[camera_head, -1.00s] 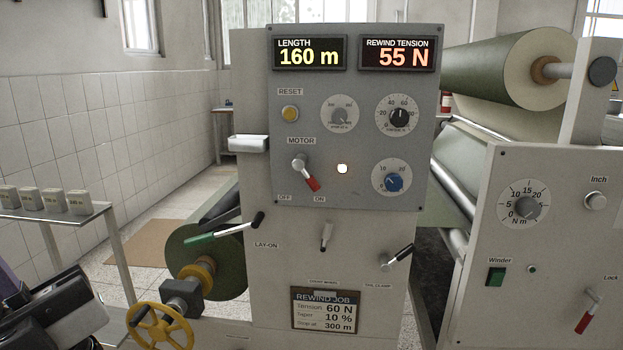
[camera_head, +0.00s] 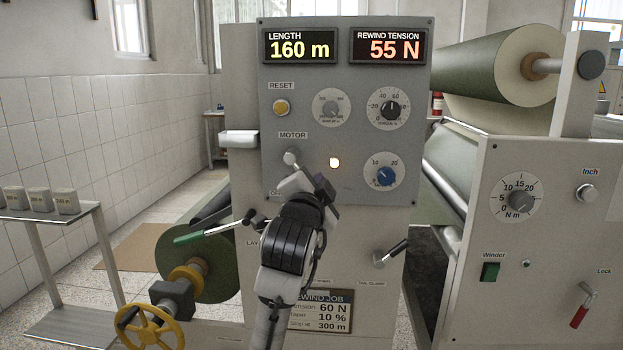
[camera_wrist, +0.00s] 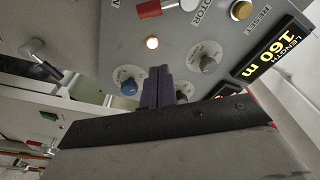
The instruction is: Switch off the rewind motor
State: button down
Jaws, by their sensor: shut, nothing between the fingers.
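The motor switch (camera_head: 291,157) is a silver lever on the grey control panel (camera_head: 350,145). In the head view my gripper hides its red handle. The wrist view shows the red handle (camera_wrist: 149,9), still angled away from the pivot. The small lamp (camera_head: 334,162) beside the switch glows. My gripper (camera_head: 324,187) is in front of the panel, just below and right of the switch pivot. Its dark fingers (camera_wrist: 158,72) are shut and empty in the wrist view, apart from the handle. My gripper covers most of the OFF and ON labels.
Close by are the yellow reset button (camera_head: 281,107), a blue knob (camera_head: 385,176) and a green-handled lay-on lever (camera_head: 200,236). A black-handled tail clamp lever (camera_head: 392,252) is lower right. The length display (camera_head: 300,47) reads 160 m and the tension display (camera_head: 390,48) 55 N.

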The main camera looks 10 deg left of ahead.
jog(key=shift+w, duration=0.1)
jog(key=w+r+p, duration=0.1)
jog(key=w+p, duration=0.2)
jog(key=w, duration=0.7)
jog(key=shift+s+a+f+p, duration=0.3)
jog(key=shift+a+f, duration=0.35)
jog(key=shift+a, duration=0.05)
jog(key=shift+s+a+f+p, duration=0.3)
jog(key=shift+a+f, duration=0.3)
jog(key=shift+a, duration=0.05)
